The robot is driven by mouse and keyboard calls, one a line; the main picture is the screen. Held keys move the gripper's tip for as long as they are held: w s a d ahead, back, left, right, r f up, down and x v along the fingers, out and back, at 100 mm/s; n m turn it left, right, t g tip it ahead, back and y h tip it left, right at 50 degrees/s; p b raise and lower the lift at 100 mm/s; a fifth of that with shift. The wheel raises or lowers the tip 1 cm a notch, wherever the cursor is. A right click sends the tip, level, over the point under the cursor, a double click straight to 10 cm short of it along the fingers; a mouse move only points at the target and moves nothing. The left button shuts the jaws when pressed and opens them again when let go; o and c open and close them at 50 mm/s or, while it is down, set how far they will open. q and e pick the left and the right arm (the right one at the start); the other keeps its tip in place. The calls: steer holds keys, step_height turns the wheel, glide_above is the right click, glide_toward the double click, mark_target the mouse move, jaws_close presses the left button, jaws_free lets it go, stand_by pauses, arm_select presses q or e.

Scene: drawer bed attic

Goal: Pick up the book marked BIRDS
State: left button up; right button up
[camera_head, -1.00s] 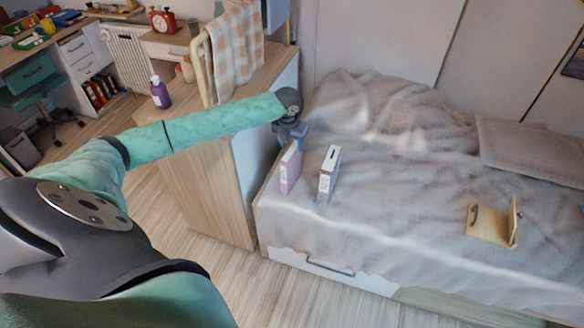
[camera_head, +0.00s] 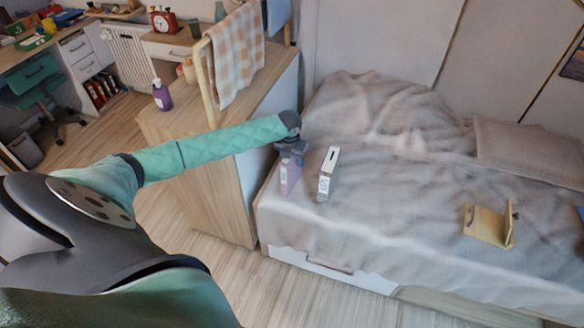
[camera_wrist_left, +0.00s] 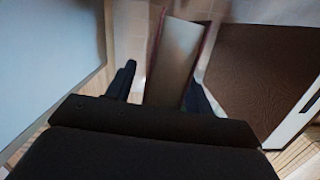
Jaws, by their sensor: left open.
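A pink-purple book (camera_head: 290,178) stands upright near the left edge of the bed. A white book (camera_head: 328,173) with a dark mark on its top stands upright just to its right. The lettering on both is too small to read, so I cannot tell which is marked BIRDS. My left gripper (camera_head: 290,152) is at the top of the pink-purple book and hides its upper end. In the left wrist view, a book (camera_wrist_left: 176,57) with thin reddish edges shows between the open, dark fingers of the gripper (camera_wrist_left: 160,86). My right gripper is not in view.
The grey-covered bed (camera_head: 400,205) has a drawer (camera_head: 330,268) in its front. A wooden stand (camera_head: 488,226) sits on the right. A wooden cabinet (camera_head: 215,190) stands close left of the books. A checked cloth (camera_head: 236,55) hangs above it.

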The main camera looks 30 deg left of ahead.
arm_select(q)
jaws_close()
stand_by(0.4)
